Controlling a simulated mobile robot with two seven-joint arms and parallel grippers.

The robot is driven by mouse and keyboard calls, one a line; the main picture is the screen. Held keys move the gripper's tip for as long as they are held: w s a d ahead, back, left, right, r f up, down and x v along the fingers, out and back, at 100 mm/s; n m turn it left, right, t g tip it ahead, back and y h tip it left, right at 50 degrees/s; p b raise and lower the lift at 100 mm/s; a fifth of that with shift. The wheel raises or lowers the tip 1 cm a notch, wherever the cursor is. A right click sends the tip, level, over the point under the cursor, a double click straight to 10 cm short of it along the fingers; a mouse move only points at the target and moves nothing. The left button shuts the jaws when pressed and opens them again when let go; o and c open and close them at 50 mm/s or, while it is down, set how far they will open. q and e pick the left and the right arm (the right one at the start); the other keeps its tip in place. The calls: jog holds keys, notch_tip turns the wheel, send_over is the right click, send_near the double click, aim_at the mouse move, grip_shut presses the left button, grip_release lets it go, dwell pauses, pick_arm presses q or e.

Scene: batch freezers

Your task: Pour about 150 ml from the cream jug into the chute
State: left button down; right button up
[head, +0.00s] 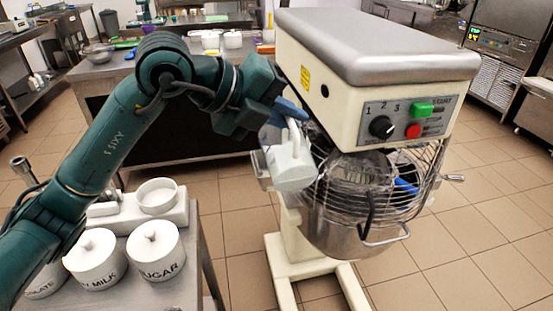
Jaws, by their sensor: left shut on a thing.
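My left gripper (291,110) is shut on the handle of the white cream jug (291,168). It holds the jug in the air at the left side of the mixer's wire guard (375,174). The jug looks tilted, and its contents and any stream are not visible. I cannot make out the chute clearly; the area behind the jug at the guard is partly hidden. The steel mixer bowl (345,235) sits under the guard. My right gripper is not in view.
The cream-coloured mixer head (350,75) overhangs the bowl close to my left gripper. At lower left, a steel table holds lidded white pots, including a sugar pot (155,252), and a small white bowl (157,195) on a scale. A counter (150,75) stands behind.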

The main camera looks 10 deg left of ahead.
pick_arm(q)
jog(key=shift+w+a+r+g+p, duration=0.1)
jog(key=shift+w+r+g+p, duration=0.15)
jog(key=shift+g+p, duration=0.15)
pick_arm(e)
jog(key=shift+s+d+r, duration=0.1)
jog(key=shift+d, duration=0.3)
pick_arm(q)
jog(key=shift+w+r+n, duration=0.1)
jog(key=shift+w+n, duration=0.05)
jog(key=shift+n, duration=0.15)
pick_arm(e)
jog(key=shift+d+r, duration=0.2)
